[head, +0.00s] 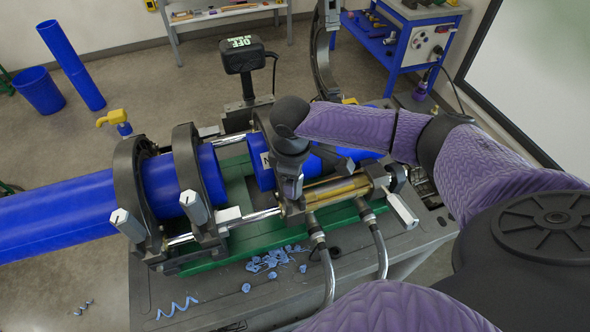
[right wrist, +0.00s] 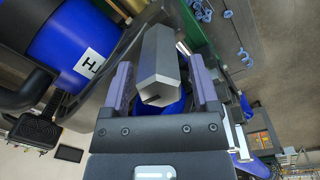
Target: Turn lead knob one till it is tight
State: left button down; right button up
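Several grey prismatic knobs stand on the pipe clamps of the fusion machine: one at far left (head: 127,224), one beside it (head: 194,207), and one at right (head: 402,211). I cannot tell from labels which is lead knob one. My right gripper (head: 291,190) points down at the clamp right of the pipe gap and hides the knob there. In the right wrist view that grey knob (right wrist: 158,62) lies between the two fingers, with narrow gaps at its sides. The fingers look open around it. My left gripper is not in view.
A blue pipe (head: 60,215) runs through the left clamps. Hoses (head: 328,275) hang at the cart's front. Blue shavings (head: 275,260) lie on the grey cart top. A black box showing "OFF" (head: 243,58) stands behind. A blue bin (head: 40,91) is on the floor.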

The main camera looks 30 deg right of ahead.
grip_shut()
jog(key=m+p, duration=0.2)
jog(key=p, duration=0.1)
jog(key=shift+s+r, duration=0.1)
jog(key=shift+r, duration=0.2)
jog(key=shift+f+m+p, duration=0.1)
jog(key=shift+m+p, duration=0.2)
jog(key=shift+m, duration=0.1)
jog(key=shift+f, duration=0.2)
jog(key=m+p, duration=0.2)
jog(key=shift+r+p, duration=0.3)
jog(key=shift+f+m, duration=0.15)
jog(key=shift+m, duration=0.35)
jog(key=shift+f, duration=0.15)
jog(key=shift+r+m+p, duration=0.25)
jog(key=shift+m+p, duration=0.8)
jog(key=shift+m, duration=0.05)
jog(key=shift+w+d+f+m, duration=0.1)
jog(key=shift+w+m, duration=0.15)
jog(key=shift+m, duration=0.15)
jog(key=shift+f, duration=0.15)
jog(key=shift+s, duration=0.1)
